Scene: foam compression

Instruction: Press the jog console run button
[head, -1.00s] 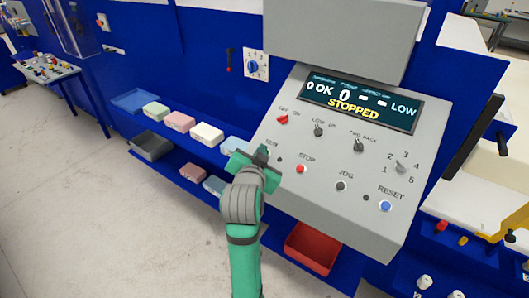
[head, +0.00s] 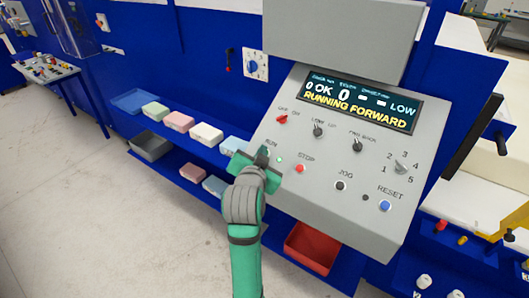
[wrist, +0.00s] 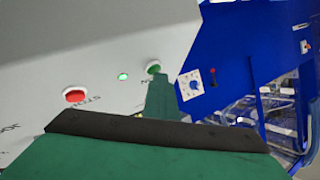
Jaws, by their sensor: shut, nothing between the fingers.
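The grey jog console (head: 330,190) has a sloped panel whose display (head: 361,100) reads "RUNNING FORWARD". The green run button (wrist: 153,68) shows in the wrist view; in the head view my gripper hides it below the RUN label. My gripper (head: 262,155) is shut and empty, with its tip at the run button. I cannot tell whether it is touching. A small lamp (head: 280,160) just right of the gripper glows green, and it also shows in the wrist view (wrist: 123,76). The red stop button (head: 300,168) is to the right, apart from my gripper.
The jog button (head: 341,186) and blue reset button (head: 385,205) sit farther right. Switches (head: 318,131) and a speed knob (head: 401,167) stand above them. Pastel boxes (head: 206,135) line a blue shelf at left. A red bin (head: 311,248) is below the console.

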